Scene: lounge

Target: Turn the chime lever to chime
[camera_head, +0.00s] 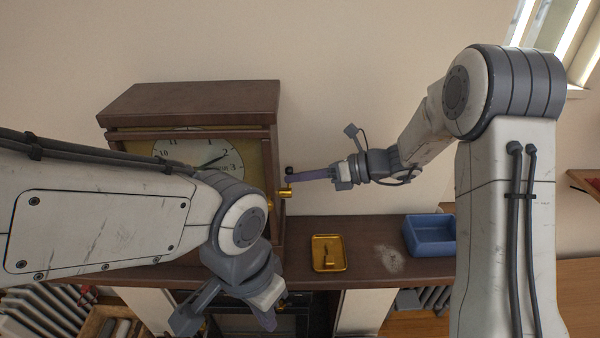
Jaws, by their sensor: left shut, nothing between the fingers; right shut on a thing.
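A dark wooden mantel clock (195,105) stands on the brown shelf, its dial partly hidden by my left arm. The chime lever (286,193) is on the clock's right side, with a brass part and a small black knob. My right gripper (293,177) reaches in from the right at the lever, its fingers shut on it. The fingers cover part of the lever, so its exact angle is hard to tell. My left gripper (267,321) is shut and empty, low in front of the shelf, below the clock.
On the shelf (345,285), right of the clock, lie a small brass tray (318,262) with a small piece in it and a blue open box (430,237). A pale dusty patch lies between them. A radiator (45,312) is at lower left.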

